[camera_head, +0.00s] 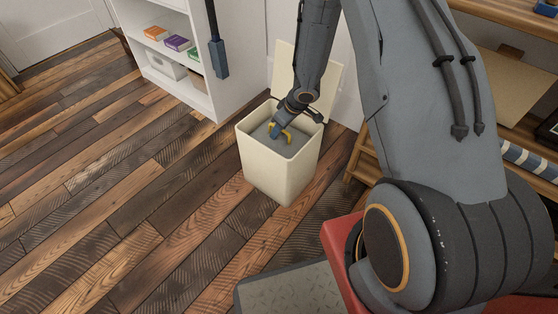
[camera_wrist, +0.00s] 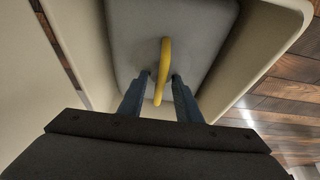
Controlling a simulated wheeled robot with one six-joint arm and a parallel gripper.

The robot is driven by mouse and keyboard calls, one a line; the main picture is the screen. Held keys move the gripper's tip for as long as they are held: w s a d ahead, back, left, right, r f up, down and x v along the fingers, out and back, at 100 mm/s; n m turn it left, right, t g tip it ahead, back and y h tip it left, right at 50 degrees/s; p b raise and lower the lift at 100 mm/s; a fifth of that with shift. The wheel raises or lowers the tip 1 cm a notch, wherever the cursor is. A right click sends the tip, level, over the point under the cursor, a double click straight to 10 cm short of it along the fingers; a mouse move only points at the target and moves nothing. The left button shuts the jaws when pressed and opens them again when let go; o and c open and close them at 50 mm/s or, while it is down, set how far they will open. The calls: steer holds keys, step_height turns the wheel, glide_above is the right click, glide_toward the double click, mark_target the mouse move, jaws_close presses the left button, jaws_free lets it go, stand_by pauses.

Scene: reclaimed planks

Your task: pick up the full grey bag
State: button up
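The grey bag (camera_head: 265,142) fills the inside of a cream bin (camera_head: 279,180) with its lid (camera_head: 315,82) raised behind it. A yellow loop handle (camera_head: 288,136) stands up from the top of the bag. My gripper (camera_head: 277,129) reaches down into the bin mouth at the handle. In the wrist view, the two blue-grey fingers of my gripper (camera_wrist: 161,76) stand on either side of the yellow handle (camera_wrist: 164,65), with a small gap visible on each side. The grey bag top (camera_wrist: 190,35) lies beyond them. The bag's lower part is hidden in the bin.
A white shelf unit (camera_head: 199,85) with small boxes stands behind the bin to the left. A wooden shelf (camera_head: 363,158) is at the right, partly behind my arm. The plank floor (camera_head: 110,190) to the left is clear.

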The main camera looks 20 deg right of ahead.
steer(key=shift+c, duration=0.4)
jaws_close()
steer(key=shift+r, duration=0.1)
stand_by(0.8)
